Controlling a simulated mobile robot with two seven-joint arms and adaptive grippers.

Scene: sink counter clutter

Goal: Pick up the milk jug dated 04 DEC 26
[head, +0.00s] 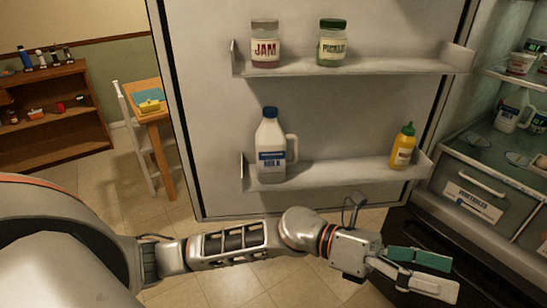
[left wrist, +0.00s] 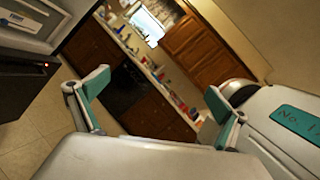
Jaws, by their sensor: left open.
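A white milk jug (head: 271,150) with a blue cap and a blue-and-white label stands upright on the lower door shelf of the open fridge, its handle to the right. Another white jug with a MILK label (head: 508,117) stands inside the fridge at the right edge of the head view. I cannot read a date on either jug. My left gripper (head: 438,274) is open and empty, below and to the right of the door shelves, pointing right. Its spread fingers also show in the left wrist view, with nothing between them. My right gripper is not in view.
The lower door shelf (head: 330,176) also holds a yellow bottle (head: 403,147). The upper one (head: 350,67) holds a jam jar (head: 265,44) and a pickle jar (head: 332,43). A fridge drawer (head: 470,195) is at right. The middle of the lower shelf is clear.

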